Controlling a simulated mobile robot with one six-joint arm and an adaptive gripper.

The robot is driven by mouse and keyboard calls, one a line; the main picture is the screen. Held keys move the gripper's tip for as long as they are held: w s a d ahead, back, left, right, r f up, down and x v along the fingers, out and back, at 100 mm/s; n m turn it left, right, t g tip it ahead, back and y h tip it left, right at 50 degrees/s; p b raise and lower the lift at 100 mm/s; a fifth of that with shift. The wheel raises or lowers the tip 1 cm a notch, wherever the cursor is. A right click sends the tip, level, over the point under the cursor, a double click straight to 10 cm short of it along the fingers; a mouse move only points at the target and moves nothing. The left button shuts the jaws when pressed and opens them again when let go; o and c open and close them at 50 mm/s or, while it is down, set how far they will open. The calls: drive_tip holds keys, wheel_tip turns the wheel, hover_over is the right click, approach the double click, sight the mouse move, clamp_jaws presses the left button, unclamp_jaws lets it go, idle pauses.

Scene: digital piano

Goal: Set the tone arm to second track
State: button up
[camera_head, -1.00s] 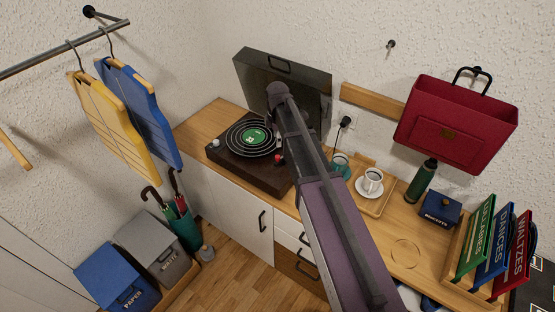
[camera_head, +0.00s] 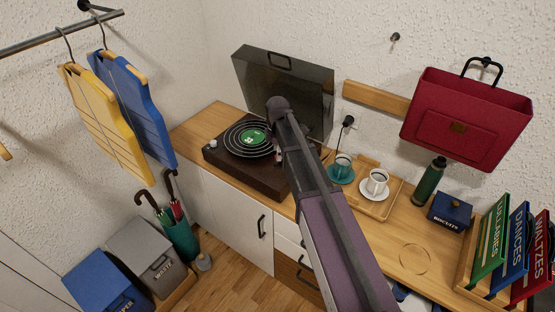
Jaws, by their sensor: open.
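The record player (camera_head: 235,172) is a dark brown box on the wooden counter, with its smoky lid (camera_head: 310,88) raised behind it. A black record (camera_head: 236,143) with pale rings and a green label (camera_head: 251,138) lies on it. My arm crosses from the bottom centre to the player's right side and covers that part. The tone arm cannot be made out there. My gripper is hidden behind my arm. A small greyish-pink piece shows at the record's right edge, too small to identify.
A teal cup (camera_head: 343,166) and a white cup (camera_head: 377,181) on saucers stand on a wooden tray right of my arm. A green bottle (camera_head: 428,182), a blue biscuit box (camera_head: 451,211) and upright record sleeves (camera_head: 491,249) stand farther right. A pale knob (camera_head: 213,143) is on the player's left.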

drive_tip(key=shift+f+b, duration=0.5)
drive_tip(key=shift+f, duration=0.25)
